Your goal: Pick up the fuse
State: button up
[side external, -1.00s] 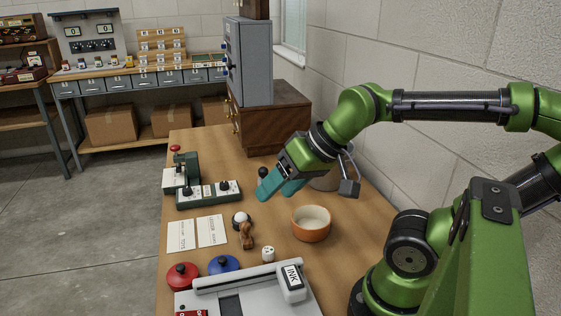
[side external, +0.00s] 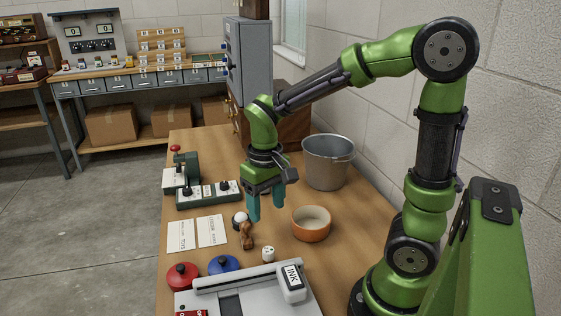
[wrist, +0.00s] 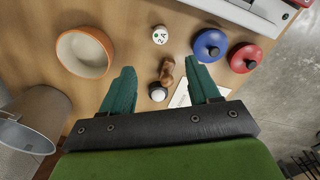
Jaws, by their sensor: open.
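A small white piece with dark marks that look like "2A" (wrist: 160,34) lies on the table; it seems to be the fuse. In the side view the white piece (side external: 268,253) is in front of the orange-rimmed bowl, just above the grey machine. My gripper (side external: 267,210) is open and empty, pointing down above the table, behind the white piece. In the wrist view its teal fingers (wrist: 160,72) are spread, with a brown wooden handle (wrist: 167,70) and a white-topped dark knob (wrist: 157,93) between them in the picture. The white piece is beyond the fingertips.
The bowl (side external: 311,236) is right of my gripper and a metal bucket (side external: 328,181) stands behind it. White cards (side external: 212,231) lie left. Red (side external: 182,276) and blue (side external: 224,265) round knobs and the grey machine (side external: 240,296) are in front.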

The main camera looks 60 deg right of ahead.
aim_at(268, 250)
notch_tip(268, 250, down, 15)
jog(key=shift+s+f, duration=0.1)
dwell(0.4)
jog(key=c, duration=1.1)
